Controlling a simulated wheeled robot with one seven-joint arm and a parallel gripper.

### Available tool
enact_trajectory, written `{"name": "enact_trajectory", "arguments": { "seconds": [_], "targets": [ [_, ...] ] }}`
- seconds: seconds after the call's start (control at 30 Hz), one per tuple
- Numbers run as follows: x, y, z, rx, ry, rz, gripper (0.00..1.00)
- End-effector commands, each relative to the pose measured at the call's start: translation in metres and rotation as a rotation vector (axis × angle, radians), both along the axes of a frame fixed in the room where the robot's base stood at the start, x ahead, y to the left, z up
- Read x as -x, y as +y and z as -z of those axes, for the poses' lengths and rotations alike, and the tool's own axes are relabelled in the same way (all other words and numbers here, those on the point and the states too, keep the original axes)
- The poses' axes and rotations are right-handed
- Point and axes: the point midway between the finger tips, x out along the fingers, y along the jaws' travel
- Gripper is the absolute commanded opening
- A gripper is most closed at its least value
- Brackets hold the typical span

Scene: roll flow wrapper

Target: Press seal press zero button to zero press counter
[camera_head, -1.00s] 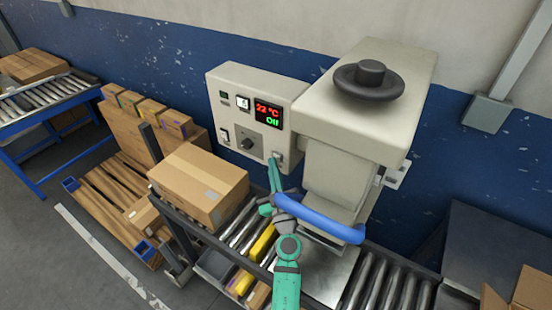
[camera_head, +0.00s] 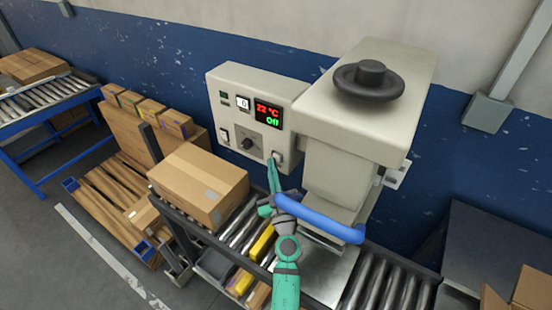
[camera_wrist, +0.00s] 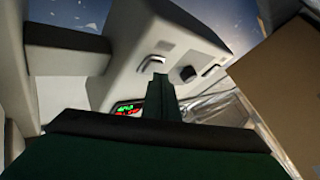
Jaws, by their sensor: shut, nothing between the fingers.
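The seal press (camera_head: 350,130) has a beige control box (camera_head: 215,95) on its left. The box carries a small counter window (camera_head: 243,103), whose digit looks like 0, and a display (camera_head: 268,114) reading 22 °C and Off. A pale button or switch (camera_head: 278,156) sits at the box's lower right corner; it also shows in the wrist view (camera_wrist: 153,61). My gripper (camera_head: 271,164) is shut and empty, its tips right at this lower right control. I cannot tell whether they touch it. In the wrist view the shut fingers (camera_wrist: 158,80) point at it.
A black knob (camera_head: 246,144) and another switch (camera_head: 224,135) are on the same panel. The blue press handle (camera_head: 320,220) curves close to my wrist. A cardboard box (camera_head: 198,185) stands on the roller conveyor (camera_head: 372,275), below and left.

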Motion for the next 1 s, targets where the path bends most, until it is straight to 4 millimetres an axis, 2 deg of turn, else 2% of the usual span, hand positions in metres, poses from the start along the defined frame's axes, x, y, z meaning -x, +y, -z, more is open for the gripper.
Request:
{"name": "enact_trajectory", "arguments": {
  "seconds": [0.53, 1.0],
  "targets": [
    [0.009, 0.007, 0.000, -0.001, 0.001, -0.001, 0.00],
    [0.040, 0.030, 0.001, 0.001, 0.002, -0.002, 0.00]
  ]
}}
